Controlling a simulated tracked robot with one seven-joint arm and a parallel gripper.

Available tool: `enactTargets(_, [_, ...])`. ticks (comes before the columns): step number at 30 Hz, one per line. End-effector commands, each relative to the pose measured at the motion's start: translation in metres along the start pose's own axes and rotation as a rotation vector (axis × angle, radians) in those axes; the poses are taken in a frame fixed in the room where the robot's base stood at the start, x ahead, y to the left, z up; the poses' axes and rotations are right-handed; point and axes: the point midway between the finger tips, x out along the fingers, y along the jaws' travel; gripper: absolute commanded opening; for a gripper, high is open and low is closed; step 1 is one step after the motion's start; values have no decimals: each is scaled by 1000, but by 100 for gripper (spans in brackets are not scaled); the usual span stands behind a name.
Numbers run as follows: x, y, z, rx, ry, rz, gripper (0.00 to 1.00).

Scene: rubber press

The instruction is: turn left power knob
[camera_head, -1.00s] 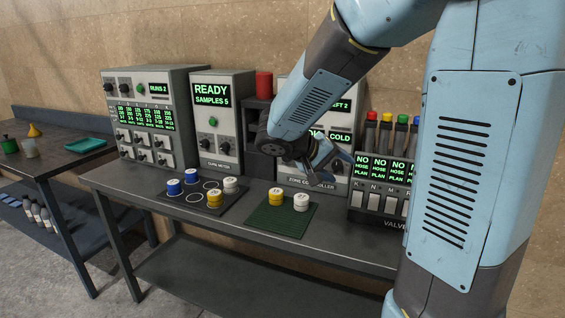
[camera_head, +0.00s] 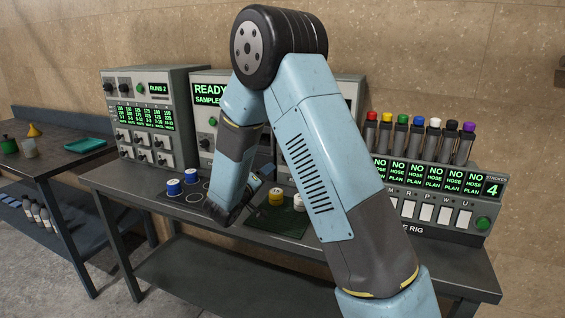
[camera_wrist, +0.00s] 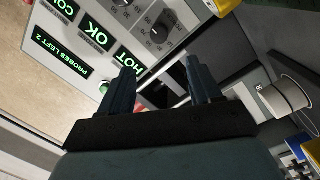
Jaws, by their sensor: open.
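My gripper (camera_head: 256,184) is low over the bench in the head view, partly hidden by my arm. In the wrist view its two dark fingers (camera_wrist: 160,66) are apart with nothing between them. Beyond them is the tilted face of the zone controller (camera_wrist: 128,18), with green OK and HOT displays. A black knob (camera_wrist: 161,28) shows on that face. In the head view my arm hides most of the controller. The left unit (camera_head: 182,98) has two dark knobs at its top, a left one (camera_head: 108,87) and a right one (camera_head: 125,86). Power labels cannot be read.
Blue-topped pots (camera_head: 173,187) stand on a dark mat. A yellow-topped pot (camera_head: 276,196) and a white one stand on a green mat (camera_head: 258,219). The valve rig (camera_head: 410,228) with coloured bottles is at right. A side table (camera_head: 60,160) stands at left.

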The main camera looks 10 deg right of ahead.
Motion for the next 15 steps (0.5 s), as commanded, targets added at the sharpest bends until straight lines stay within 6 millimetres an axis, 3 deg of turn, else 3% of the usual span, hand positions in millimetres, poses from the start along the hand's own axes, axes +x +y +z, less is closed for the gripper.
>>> enactTargets(5, [20, 0, 1, 0, -2, 1, 64])
enactTargets(15, [79, 0, 1, -2, -2, 2, 64])
